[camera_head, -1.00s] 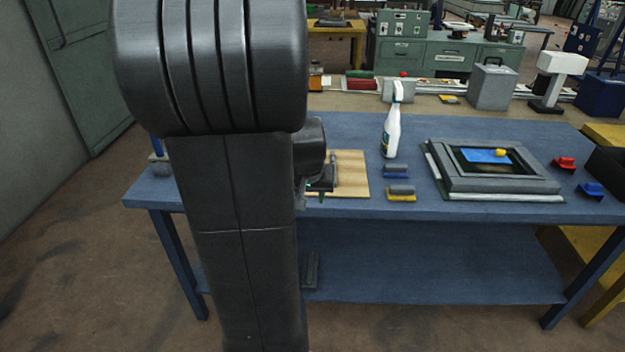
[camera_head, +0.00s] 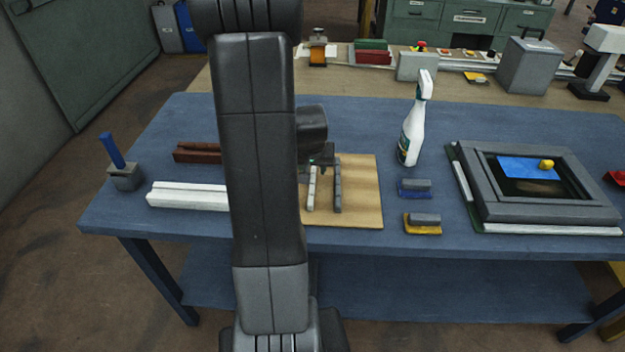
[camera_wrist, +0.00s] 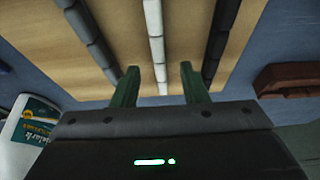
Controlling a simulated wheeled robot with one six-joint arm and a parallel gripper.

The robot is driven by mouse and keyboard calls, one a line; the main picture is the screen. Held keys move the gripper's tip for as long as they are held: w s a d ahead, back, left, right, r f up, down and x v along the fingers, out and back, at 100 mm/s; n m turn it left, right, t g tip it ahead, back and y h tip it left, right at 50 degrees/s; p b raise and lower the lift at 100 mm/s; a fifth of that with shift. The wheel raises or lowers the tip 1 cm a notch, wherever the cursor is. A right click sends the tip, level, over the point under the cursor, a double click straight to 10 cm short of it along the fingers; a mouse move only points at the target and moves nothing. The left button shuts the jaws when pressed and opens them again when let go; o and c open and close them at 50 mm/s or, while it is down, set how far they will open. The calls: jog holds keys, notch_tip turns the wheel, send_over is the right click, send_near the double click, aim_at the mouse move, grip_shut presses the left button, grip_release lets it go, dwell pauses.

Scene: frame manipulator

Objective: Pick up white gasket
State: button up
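The white gasket is a thin pale strip (camera_head: 311,188) lying on a wooden board (camera_head: 362,195) on the blue table. In the wrist view the white gasket (camera_wrist: 153,30) runs down the middle, between a dark gasket (camera_wrist: 88,35) on the left and another dark gasket (camera_wrist: 221,35) on the right. My gripper (camera_wrist: 160,72) is open, its two green fingers apart on either side of the white gasket's line, with nothing held. In the head view my gripper (camera_head: 320,160) is at the far end of the strips, partly hidden by my arm.
A spray bottle (camera_head: 411,130) stands right of the board. Blue (camera_head: 415,190) and yellow (camera_head: 423,224) handled tools lie near it. A grey frame (camera_head: 480,195) is at right. A white block (camera_head: 185,195), a brown block (camera_head: 196,153) and a blue-handled holder (camera_head: 122,178) are at left.

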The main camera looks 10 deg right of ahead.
aim_at(312, 179)
jog(key=shift+x, duration=1.5)
jog(key=shift+c, duration=0.4)
grip_shut()
jog(key=shift+r, duration=0.15)
